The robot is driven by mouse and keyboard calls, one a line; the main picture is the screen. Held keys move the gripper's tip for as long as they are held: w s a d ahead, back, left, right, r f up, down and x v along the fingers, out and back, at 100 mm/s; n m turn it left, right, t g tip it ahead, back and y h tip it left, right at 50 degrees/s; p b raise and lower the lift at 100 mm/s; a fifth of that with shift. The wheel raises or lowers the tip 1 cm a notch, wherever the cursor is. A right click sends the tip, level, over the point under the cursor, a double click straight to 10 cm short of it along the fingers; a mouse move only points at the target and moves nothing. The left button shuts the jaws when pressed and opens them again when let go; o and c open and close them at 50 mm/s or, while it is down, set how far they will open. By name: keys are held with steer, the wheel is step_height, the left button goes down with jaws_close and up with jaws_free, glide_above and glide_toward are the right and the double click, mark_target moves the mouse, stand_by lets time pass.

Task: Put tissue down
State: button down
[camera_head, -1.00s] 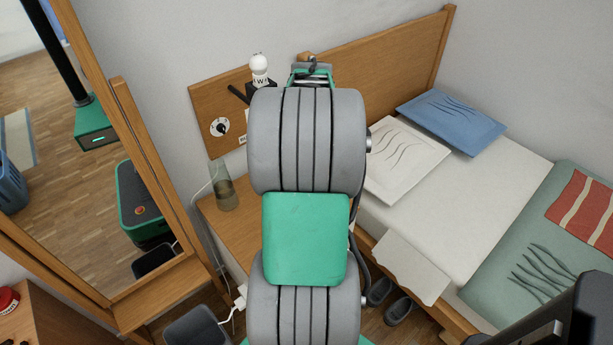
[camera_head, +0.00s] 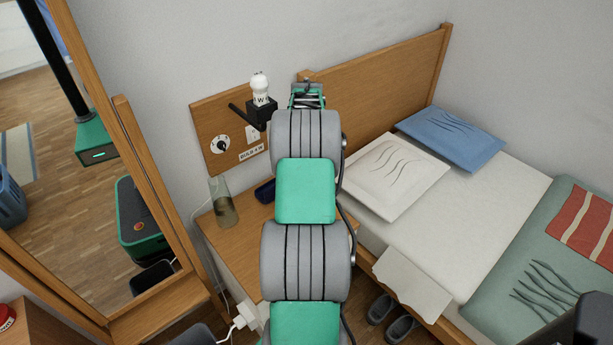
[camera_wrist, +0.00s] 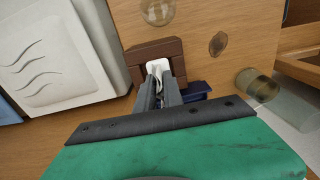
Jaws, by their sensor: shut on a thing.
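In the wrist view, my gripper (camera_wrist: 157,86) is shut on a small white tissue (camera_wrist: 156,70) that shows between and just beyond its fingertips. Just beyond the fingertips is a brown box-like holder (camera_wrist: 140,60) on the wooden nightstand top (camera_wrist: 195,20). I cannot tell whether the tissue still touches the holder.
A dark blue case (camera_wrist: 196,91) lies close beside the fingers. A glass vase (camera_head: 223,204) stands at the nightstand's left. An open drawer (camera_wrist: 300,68) shows at the wrist view's right. The bed with a white pillow (camera_head: 397,172) is right of the nightstand.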

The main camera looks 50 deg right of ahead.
steer(key=shift+w+d+f, duration=0.15)
steer(key=shift+d+f, duration=0.05)
steer(key=shift+f, duration=0.65)
steer(key=shift+w+d+f, duration=0.15)
steer(key=shift+f, duration=0.65)
steer(key=shift+w+d+f, duration=0.15)
steer(key=shift+d+f, duration=0.05)
steer(key=shift+f, duration=0.65)
steer(key=c, duration=1.5)
jaws_free()
step_height(320, 180, up, 12)
steer(key=shift+r+p, duration=0.2)
steer(key=shift+p, duration=0.1)
